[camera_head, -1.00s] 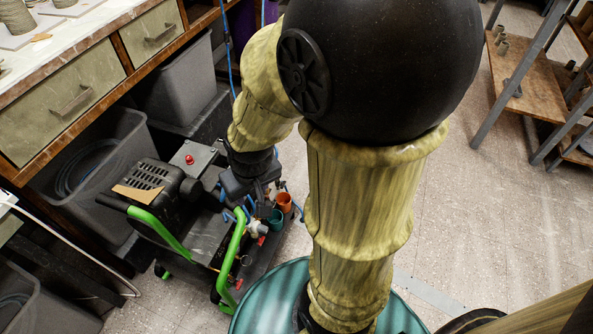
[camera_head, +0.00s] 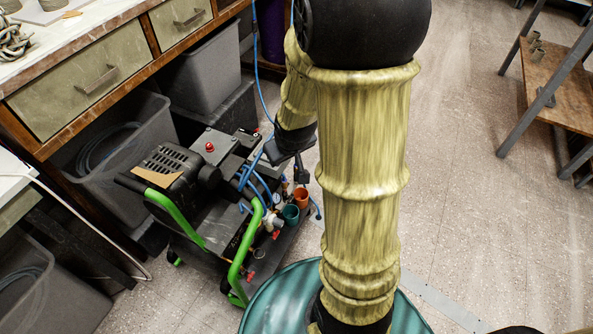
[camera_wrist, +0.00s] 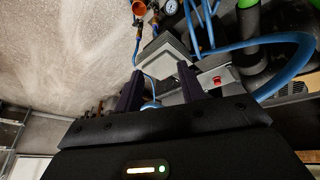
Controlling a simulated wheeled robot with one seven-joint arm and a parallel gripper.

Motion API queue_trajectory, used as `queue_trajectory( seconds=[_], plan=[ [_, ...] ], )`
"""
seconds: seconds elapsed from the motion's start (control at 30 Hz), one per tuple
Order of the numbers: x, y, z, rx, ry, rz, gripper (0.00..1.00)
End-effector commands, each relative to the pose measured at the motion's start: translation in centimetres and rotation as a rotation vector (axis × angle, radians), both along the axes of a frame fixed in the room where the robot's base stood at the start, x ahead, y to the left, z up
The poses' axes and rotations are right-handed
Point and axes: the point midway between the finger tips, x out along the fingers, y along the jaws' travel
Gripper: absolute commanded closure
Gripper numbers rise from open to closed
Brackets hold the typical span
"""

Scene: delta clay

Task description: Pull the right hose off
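The compressor (camera_head: 205,190) is a black machine with green handles, and stands on the floor beside the bench. Blue hoses (camera_head: 262,186) loop at its right side near the gauges and fittings; I cannot tell for sure which is the right hose. One thin blue hose (camera_head: 318,210) hangs by the orange cup (camera_head: 301,198). My gripper (camera_head: 302,176) is above the fittings, partly hidden by my arm. In the wrist view its dark fingers (camera_wrist: 158,82) are apart, with a grey box behind them. A thick blue hose (camera_wrist: 270,40) curves on the right, outside the fingers.
A teal cup (camera_head: 291,213) is beside the orange cup. The bench (camera_head: 95,88) with drawers and grey bins (camera_head: 195,75) stands at the left and behind. A shelf (camera_head: 550,85) stands at the upper right. The floor at the right is open.

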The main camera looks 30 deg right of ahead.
Motion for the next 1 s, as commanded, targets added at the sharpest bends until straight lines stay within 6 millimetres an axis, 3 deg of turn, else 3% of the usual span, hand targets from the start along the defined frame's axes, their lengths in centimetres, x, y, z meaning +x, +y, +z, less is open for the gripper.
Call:
queue_trajectory(
  seconds=[0.03, 0.2, 0.33, 0.5, 0.77, 1.0],
  plan=[
    [1.7, -1.8, -2.3, -0.014, -0.031, 0.015, 0.61],
    [6.5, -6.5, -7.3, -0.039, -0.164, 0.103, 0.61],
    [9.0, -9.6, -11.5, -0.029, -0.271, 0.173, 0.61],
    [10.5, -12.9, -17.1, 0.018, -0.42, 0.257, 0.61],
    [9.0, -16.4, -25.1, 0.15, -0.688, 0.342, 0.61],
    [4.4, -17.8, -30.5, 0.302, -0.971, 0.359, 0.61]
  ],
)
